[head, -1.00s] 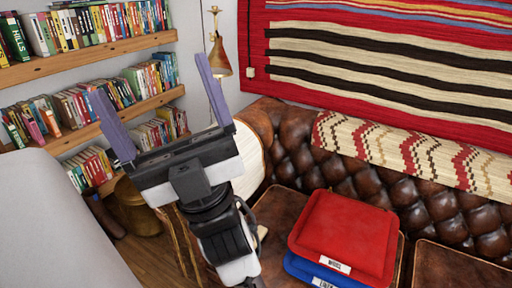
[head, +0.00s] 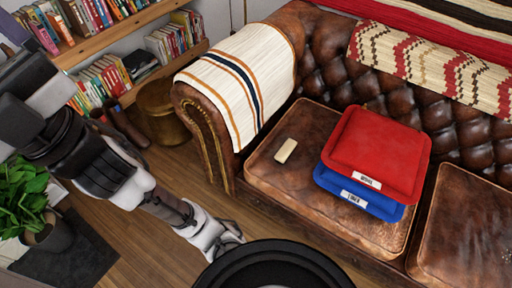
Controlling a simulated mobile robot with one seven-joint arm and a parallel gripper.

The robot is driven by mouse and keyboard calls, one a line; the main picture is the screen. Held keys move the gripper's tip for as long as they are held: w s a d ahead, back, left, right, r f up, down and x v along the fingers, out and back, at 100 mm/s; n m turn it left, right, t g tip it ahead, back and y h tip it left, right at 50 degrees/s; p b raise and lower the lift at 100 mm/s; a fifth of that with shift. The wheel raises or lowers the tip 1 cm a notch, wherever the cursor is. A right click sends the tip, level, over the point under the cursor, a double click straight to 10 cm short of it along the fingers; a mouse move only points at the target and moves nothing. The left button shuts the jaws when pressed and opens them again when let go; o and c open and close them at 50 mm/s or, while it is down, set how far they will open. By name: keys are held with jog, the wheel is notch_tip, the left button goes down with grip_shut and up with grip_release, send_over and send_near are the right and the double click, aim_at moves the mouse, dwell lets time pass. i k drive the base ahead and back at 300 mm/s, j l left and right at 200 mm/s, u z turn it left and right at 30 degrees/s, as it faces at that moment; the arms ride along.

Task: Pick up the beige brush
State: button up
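The beige brush (head: 285,150) is a small pale block lying on the brown leather seat cushion (head: 268,172) of the sofa, left of the folded cloths. Nothing covers it.
A red cushion (head: 378,150) lies on a blue one (head: 362,197) to the right of the brush. The sofa arm with a striped throw (head: 238,82) rises to its left. A potted plant (head: 22,200) and bookshelves (head: 135,55) are at left. Wooden floor (head: 165,245) lies in front.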

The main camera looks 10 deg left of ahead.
aim_at(283, 155)
jog(key=i+j+z, duration=0.3)
jog(key=j, duration=0.25)
jog(key=i+j+z, duration=0.15)
jog(key=i+j, duration=0.15)
jog(key=i+j+z, duration=0.15)
jog(key=j, duration=0.2)
jog(key=i+j+z, duration=0.15)
jog(key=j, duration=0.2)
